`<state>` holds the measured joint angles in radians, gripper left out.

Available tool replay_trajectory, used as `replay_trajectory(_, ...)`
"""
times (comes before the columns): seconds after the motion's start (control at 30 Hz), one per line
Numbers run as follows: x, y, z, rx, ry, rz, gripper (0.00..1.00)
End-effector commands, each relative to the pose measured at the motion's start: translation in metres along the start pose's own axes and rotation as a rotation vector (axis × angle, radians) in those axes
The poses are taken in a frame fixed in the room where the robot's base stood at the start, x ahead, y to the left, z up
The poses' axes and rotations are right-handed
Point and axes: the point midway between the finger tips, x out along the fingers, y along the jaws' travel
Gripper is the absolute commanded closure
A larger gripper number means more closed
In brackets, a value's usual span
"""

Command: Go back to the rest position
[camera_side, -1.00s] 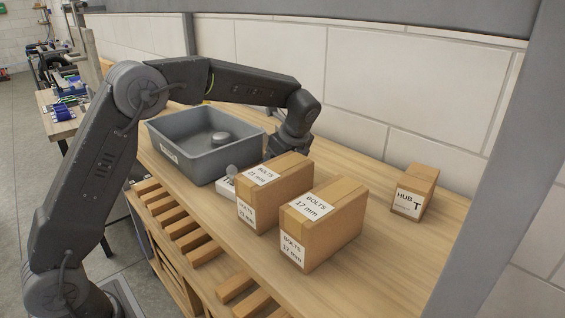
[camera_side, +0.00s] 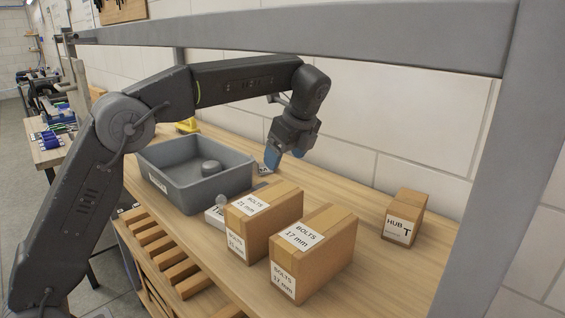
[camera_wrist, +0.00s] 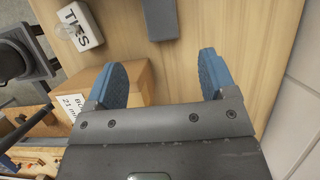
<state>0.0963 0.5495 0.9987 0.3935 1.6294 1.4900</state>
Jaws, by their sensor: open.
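My gripper (camera_side: 284,160) is raised above the wooden bench, behind the 21 mm bolts box and right of the grey bin. In the wrist view its two blue fingers (camera_wrist: 162,80) are spread wide with nothing between them. In that view the left finger overlaps the edge of the 21 mm bolts box (camera_wrist: 75,97), which lies below it. Bare wood shows beneath the gap between the fingers.
A grey bin (camera_side: 160,183) with a round grey part (camera_side: 210,168) inside stands at the left. Boxes of 21 mm bolts (camera_side: 262,222) and 17 mm bolts (camera_side: 318,252) stand in front. A hub box (camera_side: 404,217) stands right. A grey frame beam (camera_side: 300,36) crosses above.

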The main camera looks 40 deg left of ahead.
Motion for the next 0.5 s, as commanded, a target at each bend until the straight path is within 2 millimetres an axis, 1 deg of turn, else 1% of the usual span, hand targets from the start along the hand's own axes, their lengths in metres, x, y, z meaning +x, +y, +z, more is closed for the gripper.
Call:
replay_trajectory(0.4, 0.0006, -0.0004, 0.0, -0.003, 0.001, 0.0, 0.22)
replay_trajectory(0.5, 0.0077, -0.0058, 0.0006, -0.05, 0.016, -0.004, 0.22)
